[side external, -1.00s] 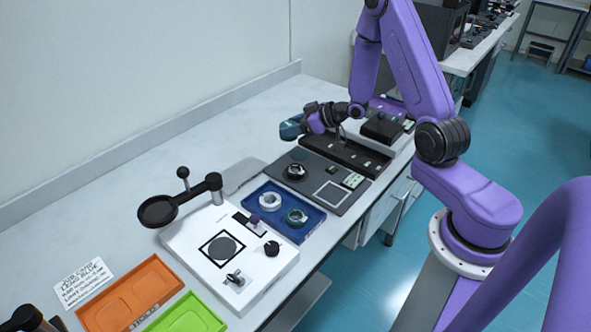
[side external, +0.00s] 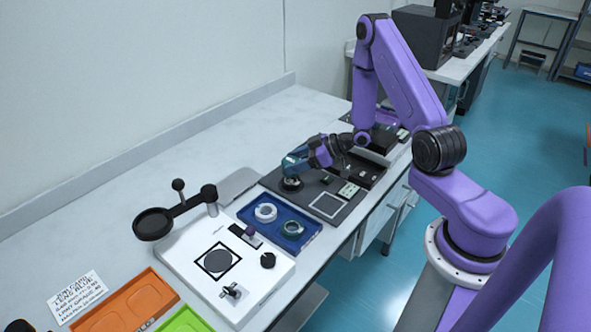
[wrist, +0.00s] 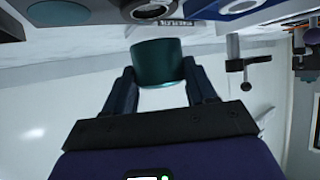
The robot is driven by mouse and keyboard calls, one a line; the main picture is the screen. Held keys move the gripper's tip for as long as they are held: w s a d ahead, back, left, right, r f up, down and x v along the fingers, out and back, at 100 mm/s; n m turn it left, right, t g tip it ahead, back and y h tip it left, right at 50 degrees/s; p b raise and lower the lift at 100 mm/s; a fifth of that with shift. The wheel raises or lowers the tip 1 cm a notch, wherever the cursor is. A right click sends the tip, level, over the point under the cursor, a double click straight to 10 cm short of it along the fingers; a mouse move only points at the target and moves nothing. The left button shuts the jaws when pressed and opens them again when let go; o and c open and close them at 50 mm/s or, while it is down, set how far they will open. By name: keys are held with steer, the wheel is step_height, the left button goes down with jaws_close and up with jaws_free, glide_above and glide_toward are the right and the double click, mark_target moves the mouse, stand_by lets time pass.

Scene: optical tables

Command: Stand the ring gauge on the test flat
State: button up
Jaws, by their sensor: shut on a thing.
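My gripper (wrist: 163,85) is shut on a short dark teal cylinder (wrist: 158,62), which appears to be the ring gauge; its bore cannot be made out. In the side view the held ring gauge (side external: 294,163) is above the dark grey board. A round black piece with a pale top (side external: 291,184) sits on that board just under it and may be the test flat; it also seems to show at the top of the wrist view (wrist: 152,10). I cannot tell whether the two touch. Part of the board is hidden by my gripper.
A blue tray (side external: 262,229) holds a white ring and a dark green ring. A white plate (side external: 190,262) carries a grey disc in a black square and small knobs. A magnifier on an arm (side external: 154,223) stands behind it. Orange and green trays lie in front.

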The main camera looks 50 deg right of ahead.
steer(key=shift+f, duration=1.45)
steer(key=shift+f, duration=0.1)
steer(key=o, duration=1.2)
